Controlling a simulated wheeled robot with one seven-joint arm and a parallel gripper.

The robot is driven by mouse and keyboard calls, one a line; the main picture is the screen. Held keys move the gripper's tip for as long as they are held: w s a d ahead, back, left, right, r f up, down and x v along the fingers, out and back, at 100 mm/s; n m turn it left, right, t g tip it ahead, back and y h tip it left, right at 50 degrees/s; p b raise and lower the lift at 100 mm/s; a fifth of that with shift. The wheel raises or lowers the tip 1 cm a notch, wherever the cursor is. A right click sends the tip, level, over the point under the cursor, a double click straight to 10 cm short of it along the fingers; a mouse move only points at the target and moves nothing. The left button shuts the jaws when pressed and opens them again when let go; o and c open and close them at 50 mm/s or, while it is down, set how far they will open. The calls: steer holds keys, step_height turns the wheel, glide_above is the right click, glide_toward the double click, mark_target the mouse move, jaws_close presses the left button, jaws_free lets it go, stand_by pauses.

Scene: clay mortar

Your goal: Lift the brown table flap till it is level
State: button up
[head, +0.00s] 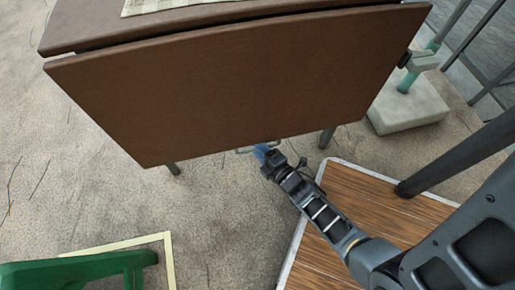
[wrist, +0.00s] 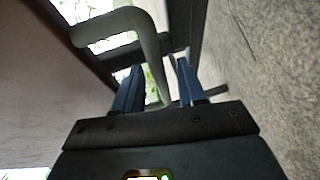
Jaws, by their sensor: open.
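The brown table flap (head: 240,85) hangs sloping down from the edge of the brown table top (head: 150,22) in the head view. A pale bar handle (head: 245,150) sits at its lower edge. My gripper (head: 262,152) is at this handle, below the flap's lower edge. In the wrist view the flap (wrist: 40,80) fills the left side and the bent handle (wrist: 150,50) reaches down between the two blue fingers of my gripper (wrist: 158,88). The fingers stand open, with a gap on the right of the bar. Contact with the bar cannot be told.
A wood-topped surface (head: 350,215) with a pale rim lies under my arm. A green piece of furniture (head: 80,268) stands at the lower left. A pale block (head: 408,105) with a post is at the right. Sandy floor (head: 210,210) is clear left of my arm.

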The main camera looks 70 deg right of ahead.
steer(key=shift+w+d+f, duration=0.1)
steer(key=shift+w+d, duration=0.2)
steer(key=shift+w, duration=0.1)
jaws_close()
stand_by(0.4)
